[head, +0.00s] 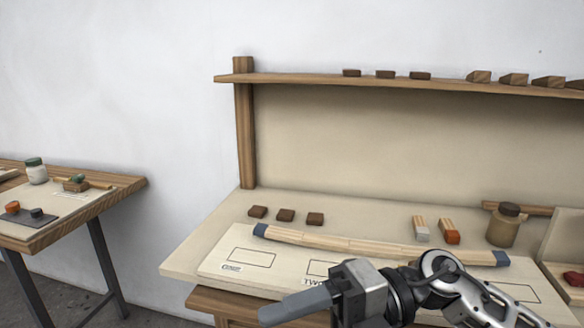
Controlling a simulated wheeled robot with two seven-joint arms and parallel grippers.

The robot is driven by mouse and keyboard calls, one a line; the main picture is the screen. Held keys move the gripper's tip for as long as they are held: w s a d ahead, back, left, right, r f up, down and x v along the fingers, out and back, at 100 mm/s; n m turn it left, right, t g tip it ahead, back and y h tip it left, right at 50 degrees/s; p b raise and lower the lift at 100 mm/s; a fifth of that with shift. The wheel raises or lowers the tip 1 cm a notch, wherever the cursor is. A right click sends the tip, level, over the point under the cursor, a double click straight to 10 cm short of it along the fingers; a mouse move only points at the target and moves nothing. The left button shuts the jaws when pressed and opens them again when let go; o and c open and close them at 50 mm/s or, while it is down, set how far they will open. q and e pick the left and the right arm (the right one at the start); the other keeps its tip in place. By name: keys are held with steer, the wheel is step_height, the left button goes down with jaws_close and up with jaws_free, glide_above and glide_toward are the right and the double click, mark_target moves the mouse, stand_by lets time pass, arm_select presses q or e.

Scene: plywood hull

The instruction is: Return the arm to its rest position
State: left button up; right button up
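My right arm comes in from the lower right, and its gripper (268,315) points left over the front of the workbench. Its grey fingers overlap in this view, so I cannot tell whether they are open or shut. I see nothing clearly held in it. My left gripper is not in view. A long pale wooden strip with dark blue ends (345,244) lies across the light board (215,262) on the bench, behind my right gripper. My gripper and wrist hide part of the board and its printed text.
Small dark blocks (285,215), two brushes or tipped blocks (449,232) and a brown jar (504,228) stand on the bench. A shelf (300,82) with several blocks hangs above. A side table (120,190) stands at left. A gap separates the tables.

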steer(key=w+d+f+m+t+h, duration=0.2)
steer(key=w+d+f+m+t, duration=0.15)
steer(key=m+t, duration=0.9)
steer(key=w+d+f+m+t+h, duration=0.1)
steer(key=w+d+f+m+t, duration=0.25)
steer(key=m+t, duration=0.9)
steer(key=s+d+f+m+g+h, duration=0.2)
steer(key=d+f+m+g+h, duration=0.1)
steer(key=f+m+h, duration=0.4)
step_height(320, 180, down, 5)
steer(key=shift+s+d+r+m+g, duration=0.2)
steer(key=shift+d+m+g, duration=0.3)
steer(key=shift+m, duration=0.6)
steer(key=s+d+f+m+g+h, duration=0.1)
steer(key=s+f, duration=0.2)
steer(key=s+d+f+m+g, duration=0.1)
steer(key=s+f+g, duration=0.1)
steer(key=s+f, duration=0.1)
steer(key=s+d+f+m+g+h, duration=0.1)
steer(key=s+f+g, duration=0.1)
steer(key=f, duration=0.2)
steer(key=shift+s+f+h, duration=0.2)
steer(key=shift+s+h, duration=0.1)
steer(key=shift+s, duration=0.1)
steer(key=shift+c, duration=0.3)
